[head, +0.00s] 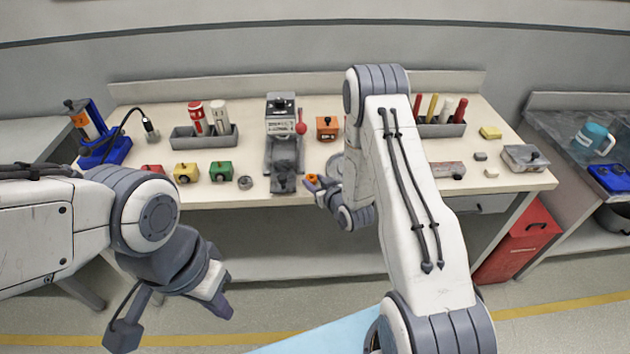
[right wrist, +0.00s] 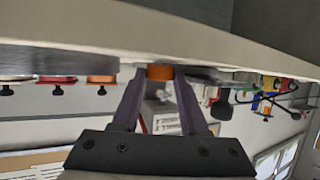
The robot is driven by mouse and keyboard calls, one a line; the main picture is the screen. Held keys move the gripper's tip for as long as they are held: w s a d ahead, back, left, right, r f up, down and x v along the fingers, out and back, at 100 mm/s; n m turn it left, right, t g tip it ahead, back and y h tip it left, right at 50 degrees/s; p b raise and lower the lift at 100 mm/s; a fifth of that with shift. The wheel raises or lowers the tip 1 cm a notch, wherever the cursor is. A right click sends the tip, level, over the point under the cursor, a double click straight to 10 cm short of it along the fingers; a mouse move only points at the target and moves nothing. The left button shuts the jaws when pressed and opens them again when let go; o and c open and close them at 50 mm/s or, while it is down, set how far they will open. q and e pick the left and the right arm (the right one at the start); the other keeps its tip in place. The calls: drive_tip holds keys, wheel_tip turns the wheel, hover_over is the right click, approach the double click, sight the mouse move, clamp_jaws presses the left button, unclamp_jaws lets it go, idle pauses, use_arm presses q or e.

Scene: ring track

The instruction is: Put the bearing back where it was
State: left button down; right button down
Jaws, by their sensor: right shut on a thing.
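My right gripper (right wrist: 160,90) is shut on a small orange piece (right wrist: 160,72), held between the fingertips close to the bench edge in the right wrist view. The orange piece also shows in the head view (head: 312,179), at the bench's front edge left of my right arm. I cannot tell whether it is the bearing. A small grey ring with a dark centre (head: 245,183) lies on the bench beside the green block. My left gripper (head: 220,305) hangs in front of the bench, clear of it; its opening cannot be made out.
The bench (head: 300,200) holds a grey press-like device (head: 283,150), red, yellow and green blocks (head: 221,171) and an orange block (head: 327,127). A round grey part (head: 335,165) is partly behind my right arm. A lidded grey box (head: 525,158) stands at right.

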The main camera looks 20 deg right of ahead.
drive_tip(key=shift+f, duration=0.2)
drive_tip(key=shift+f, duration=0.2)
drive_tip(key=shift+c, duration=2.2)
unclamp_jaws()
drive_tip(key=shift+r, duration=0.1)
